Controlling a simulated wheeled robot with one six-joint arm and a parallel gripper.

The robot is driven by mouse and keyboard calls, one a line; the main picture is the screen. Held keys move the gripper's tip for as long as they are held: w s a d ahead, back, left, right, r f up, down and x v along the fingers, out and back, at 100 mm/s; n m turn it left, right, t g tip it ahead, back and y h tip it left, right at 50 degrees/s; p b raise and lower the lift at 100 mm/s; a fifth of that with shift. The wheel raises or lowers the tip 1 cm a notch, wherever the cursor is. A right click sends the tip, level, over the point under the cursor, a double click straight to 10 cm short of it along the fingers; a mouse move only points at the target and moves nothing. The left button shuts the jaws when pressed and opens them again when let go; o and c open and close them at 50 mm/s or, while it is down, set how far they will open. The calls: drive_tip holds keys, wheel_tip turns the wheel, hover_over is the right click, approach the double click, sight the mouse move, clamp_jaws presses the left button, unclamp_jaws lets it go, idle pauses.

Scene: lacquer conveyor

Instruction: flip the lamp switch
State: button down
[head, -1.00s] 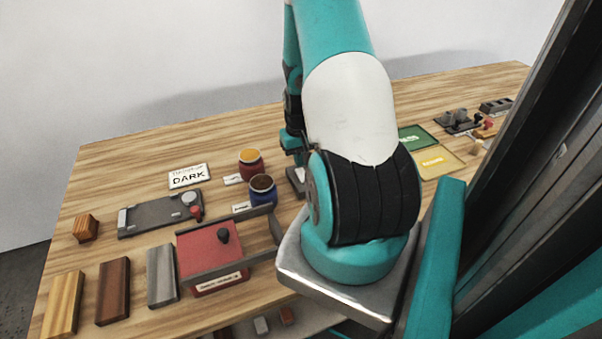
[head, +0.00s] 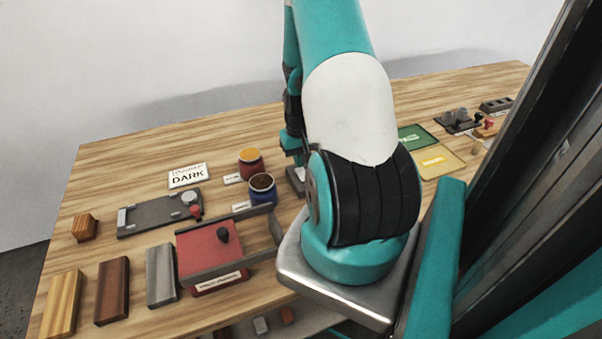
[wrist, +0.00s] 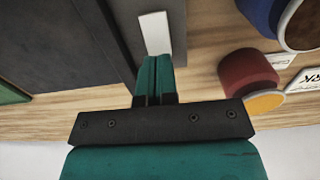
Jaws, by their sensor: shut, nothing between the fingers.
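In the wrist view, my gripper (wrist: 155,68) has its two teal fingers pressed together with nothing between them. A white rectangular piece (wrist: 155,32), which looks like the switch lever, is right at the fingertips. I cannot tell whether they touch. It sits by a dark grey block (wrist: 110,25). In the head view, my arm hides most of this spot. Only part of a grey base (head: 296,180) shows beside the arm, and the fingertips are hidden. No lamp is clearly visible.
A red jar with yellow contents (head: 251,165) and a blue jar with dark contents (head: 262,190) stand left of my arm. A DARK card (head: 188,176), a grey fixture (head: 160,215) and a red box (head: 210,255) are farther left. Green (head: 414,138) and yellow (head: 438,162) trays lie to the right.

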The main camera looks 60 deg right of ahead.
drive_tip(key=shift+f+b, duration=0.75)
drive_tip(key=shift+f, duration=0.3)
drive_tip(key=shift+r, duration=0.1)
idle(0.3)
wheel_tip(320, 180, up, 7)
drive_tip(key=p, duration=0.5)
drive_tip(key=shift+p, duration=0.4)
idle(0.3)
drive_tip(key=w+a+r+n+t+y+b, duration=0.1)
drive_tip(key=w+a+r+n, duration=0.15)
drive_tip(key=a+r, duration=0.4)
drive_tip(key=w+a+r+n, duration=0.2)
drive_tip(key=w+a+r, duration=0.2)
drive_tip(key=a, duration=0.6)
drive_tip(key=w+a+r+n+t+y+b, duration=0.1)
drive_tip(key=w+a+r+n, duration=0.2)
drive_tip(key=a+r, duration=0.35)
drive_tip(key=s+a+r+n+g+y, duration=0.1)
drive_tip(key=s+a+r+n, duration=0.2)
drive_tip(key=s+a, duration=0.4)
drive_tip(key=s+a+r+n+g+y, duration=0.1)
drive_tip(key=s+a+r+n, duration=0.3)
drive_tip(key=s+a, duration=0.4)
drive_tip(key=a, duration=0.5)
drive_tip(key=shift+s+a+r+n+b, duration=0.15)
drive_tip(key=shift+s+a+n+b, duration=0.1)
drive_tip(key=shift+n+b, duration=0.1)
